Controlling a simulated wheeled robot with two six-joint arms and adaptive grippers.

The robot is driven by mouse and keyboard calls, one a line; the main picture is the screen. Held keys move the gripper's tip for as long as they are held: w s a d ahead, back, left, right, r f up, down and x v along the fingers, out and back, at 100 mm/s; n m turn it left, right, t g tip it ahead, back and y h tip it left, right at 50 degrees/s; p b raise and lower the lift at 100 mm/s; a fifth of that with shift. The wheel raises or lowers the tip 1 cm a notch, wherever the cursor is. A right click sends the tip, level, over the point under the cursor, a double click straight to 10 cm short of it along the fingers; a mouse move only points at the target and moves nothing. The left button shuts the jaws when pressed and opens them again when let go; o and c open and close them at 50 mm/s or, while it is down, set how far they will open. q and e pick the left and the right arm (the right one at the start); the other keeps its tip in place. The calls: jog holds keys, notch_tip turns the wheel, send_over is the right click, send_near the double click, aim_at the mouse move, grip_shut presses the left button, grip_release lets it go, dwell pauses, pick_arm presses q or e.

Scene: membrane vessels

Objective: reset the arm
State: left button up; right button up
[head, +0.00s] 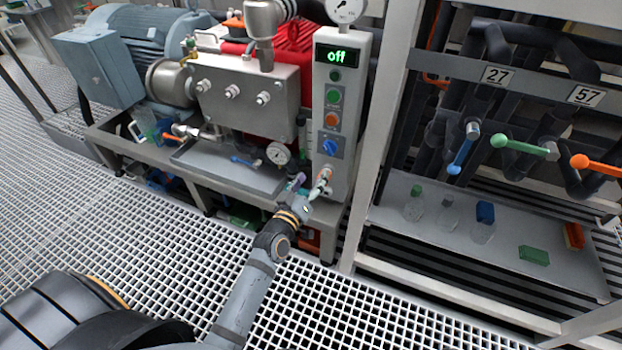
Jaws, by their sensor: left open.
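My left arm (247,295) reaches up from the bottom of the head view. Its gripper (311,186) is open at the lower part of the grey control box (348,140). The fingertips are close to the small fitting low on the box's front. I cannot tell whether they touch it. The box's display (337,56) reads "off" in green. Below the display are green and orange buttons and a blue knob (329,147). My right gripper is not in view.
A pump with a grey motor (150,40) stands on a metal frame at left. A shelf (400,225) at right holds several bottles and green and orange pieces. Above it are blue, green and orange valve handles (518,144). The grating floor (130,240) is open in front.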

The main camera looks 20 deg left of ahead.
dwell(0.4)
pick_arm(q)
jog(key=s+f+m+g, duration=0.3)
jog(key=s+f+g, duration=0.3)
jog(key=s+f, duration=0.4)
jog(key=s+f+m+g, duration=0.2)
jog(key=s+f+g, duration=0.5)
jog(key=f, duration=0.5)
jog(key=s+a+f+g+p, duration=0.1)
jog(key=s+a+p, duration=0.1)
jog(key=s+p, duration=0.6)
jog(key=s+a+f+g+y+p, duration=0.1)
jog(key=s+a+f+p, duration=0.1)
jog(key=s+p, duration=0.7)
jog(key=s+a+f+m+g+p, duration=0.1)
jog(key=s+a+p, duration=0.3)
jog(key=s+p, duration=0.4)
jog(key=s+f, duration=0.1)
jog(key=s, duration=0.2)
jog(key=shift+s+g+p, duration=0.15)
jog(key=shift+g+p, duration=0.25)
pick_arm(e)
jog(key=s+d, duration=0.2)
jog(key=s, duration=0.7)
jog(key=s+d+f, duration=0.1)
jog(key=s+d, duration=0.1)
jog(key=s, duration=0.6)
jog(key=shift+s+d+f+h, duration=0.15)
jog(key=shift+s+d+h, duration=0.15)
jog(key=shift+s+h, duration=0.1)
